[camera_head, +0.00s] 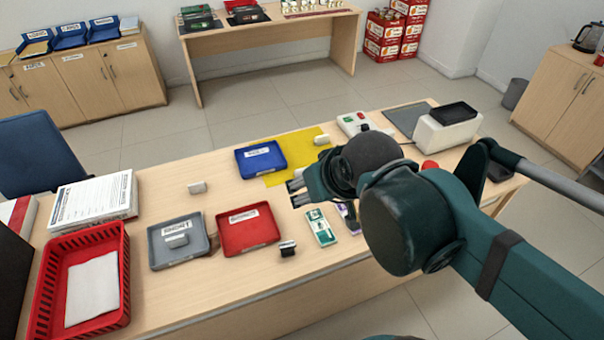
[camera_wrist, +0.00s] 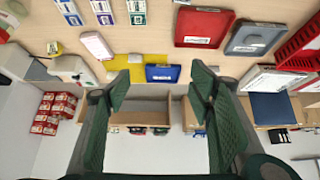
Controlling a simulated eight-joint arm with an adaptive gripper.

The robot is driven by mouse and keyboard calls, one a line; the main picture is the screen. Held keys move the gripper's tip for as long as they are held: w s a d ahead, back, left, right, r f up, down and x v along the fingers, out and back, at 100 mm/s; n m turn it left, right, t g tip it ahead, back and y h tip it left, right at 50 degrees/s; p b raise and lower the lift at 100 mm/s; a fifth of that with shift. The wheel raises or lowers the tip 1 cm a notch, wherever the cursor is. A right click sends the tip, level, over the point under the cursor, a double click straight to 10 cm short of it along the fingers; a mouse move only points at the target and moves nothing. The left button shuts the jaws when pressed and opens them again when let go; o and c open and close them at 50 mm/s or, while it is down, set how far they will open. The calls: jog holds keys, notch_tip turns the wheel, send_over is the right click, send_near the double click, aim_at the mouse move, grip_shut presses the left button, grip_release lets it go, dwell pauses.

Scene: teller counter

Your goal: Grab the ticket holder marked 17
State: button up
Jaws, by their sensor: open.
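Several small holders stand on the counter, and I cannot read a 17 on any of them. A white holder (camera_head: 197,187) stands on bare wood left of the blue tray. Another white holder (camera_head: 322,140) is at the yellow mat's far edge. A grey-white holder (camera_head: 177,240) sits in the grey tray. A dark holder with a white face (camera_head: 288,248) stands near the front edge, right of the red tray. My gripper (camera_head: 296,187) is open and empty above the counter, near the blue tray. Its spread fingers (camera_wrist: 160,84) show in the wrist view.
The blue tray (camera_head: 247,165), red tray (camera_head: 221,244) and grey tray (camera_head: 156,258) lie around the middle. A red basket (camera_head: 125,290) and papers (camera_head: 92,203) are at left. Banded cards (camera_head: 320,228) lie below my gripper. Bare wood surrounds the left white holder.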

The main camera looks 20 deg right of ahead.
jog(key=shift+o, duration=0.5)
jog(key=shift+w, duration=0.15)
jog(key=w+d+f+g+b, duration=0.1)
jog(key=w+d+f, duration=0.15)
jog(key=w, duration=0.65)
jog(key=w+d+f, duration=0.2)
jog(key=w+f, duration=0.2)
jog(key=w, duration=0.5)
jog(key=w+d+f+g, duration=0.1)
jog(key=w+d+f, duration=0.2)
jog(key=w+f, duration=0.4)
jog(key=w+d+f+b, duration=0.1)
jog(key=w+d+f, duration=0.3)
jog(key=w+f, duration=0.4)
notch_tip(320, 180, down, 4)
jog(key=shift+d+r+g, duration=0.1)
jog(key=shift+d+g, duration=0.15)
jog(key=shift+g, duration=0.15)
jog(key=shift+b+x, duration=0.4)
jog(key=shift+x, duration=0.95)
